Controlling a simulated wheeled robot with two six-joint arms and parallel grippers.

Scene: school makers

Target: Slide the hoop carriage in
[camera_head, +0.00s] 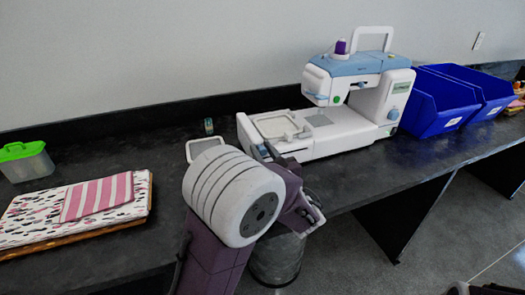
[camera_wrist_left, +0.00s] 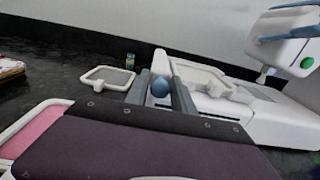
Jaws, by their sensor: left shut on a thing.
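The white and light-blue sewing machine (camera_head: 360,85) stands on the dark bench, right of centre in the head view. The white hoop carriage (camera_head: 275,125), a flat frame, lies at the left end of its bed; it also shows in the left wrist view (camera_wrist_left: 205,78). My left gripper (camera_head: 264,152) is at the carriage's front left corner, partly hidden by my own wrist. In the left wrist view its two grey fingers (camera_wrist_left: 160,92) are shut on a round blue knob (camera_wrist_left: 160,86) beside the carriage. How the knob joins the carriage is hidden. My right gripper is not seen.
A loose white-rimmed hoop (camera_head: 205,147) lies left of the machine, with a small bottle (camera_head: 208,126) behind it. Folded fabric (camera_head: 75,210) and a green-lidded box (camera_head: 25,160) are at left. Blue bins (camera_head: 440,108) stand right of the machine.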

